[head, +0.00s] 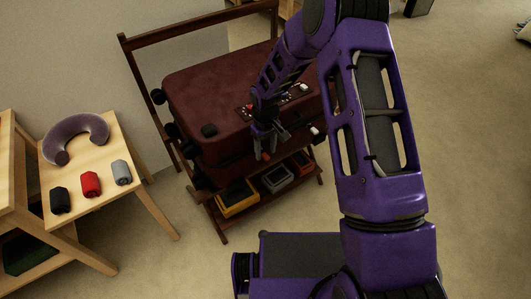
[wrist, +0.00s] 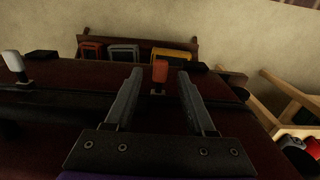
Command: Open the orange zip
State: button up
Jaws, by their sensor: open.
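The dark red suitcase (head: 205,85) lies flat on a dark wooden rack. The orange zip pull (head: 265,156) stands out from its front side; it also shows upright on a dark base in the wrist view (wrist: 160,73). My gripper (head: 267,143) is open at the suitcase's front edge. In the wrist view its two fingers point toward the orange pull, which appears in the gap between the fingertips. I cannot tell how deep between them it sits. A white zip pull (head: 314,130) is farther right on the front; it shows at the left in the wrist view (wrist: 14,62).
Small red and pale parts (head: 249,109) sit on the suitcase top beside my arm. Yellow (head: 237,198), grey and red boxes are on the rack's lower shelf. A wooden side table (head: 118,190) at left holds a neck pillow (head: 76,136) and rolled items.

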jog(key=shift+f, duration=0.6)
grip_shut()
dwell(1.1)
